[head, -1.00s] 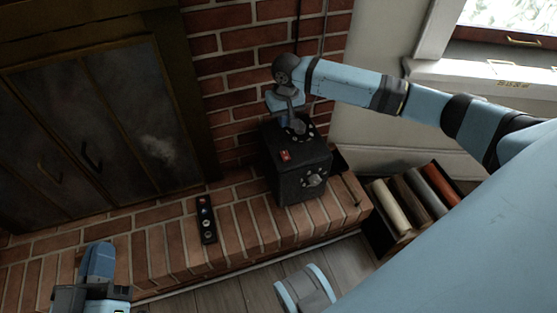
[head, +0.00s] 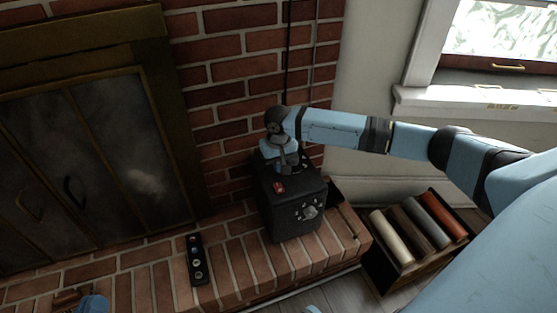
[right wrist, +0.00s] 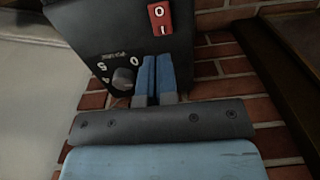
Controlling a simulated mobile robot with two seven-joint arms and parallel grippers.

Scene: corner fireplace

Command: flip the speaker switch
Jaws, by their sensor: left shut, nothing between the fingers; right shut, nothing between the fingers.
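The speaker (head: 286,222) is a dark box standing on the brick hearth. Its small red switch (head: 279,188) sits near the front left edge of the top. In the right wrist view the switch (right wrist: 160,19) is marked O and I, and a round knob (right wrist: 123,79) with numbers lies lower left of it. My right gripper (right wrist: 157,78) is shut and empty, its blue fingertips just below the switch in that view. Whether they touch the speaker I cannot tell. My left gripper (head: 85,302) is shut, partly cut off at the bottom left of the head view.
A dark remote-like panel (head: 196,259) with several round buttons lies on the hearth (head: 130,276) left of the speaker. A box of coloured rolls or books (head: 420,228) stands right of it. The brick wall (head: 235,70) is close behind; fireplace doors (head: 80,160) are at left.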

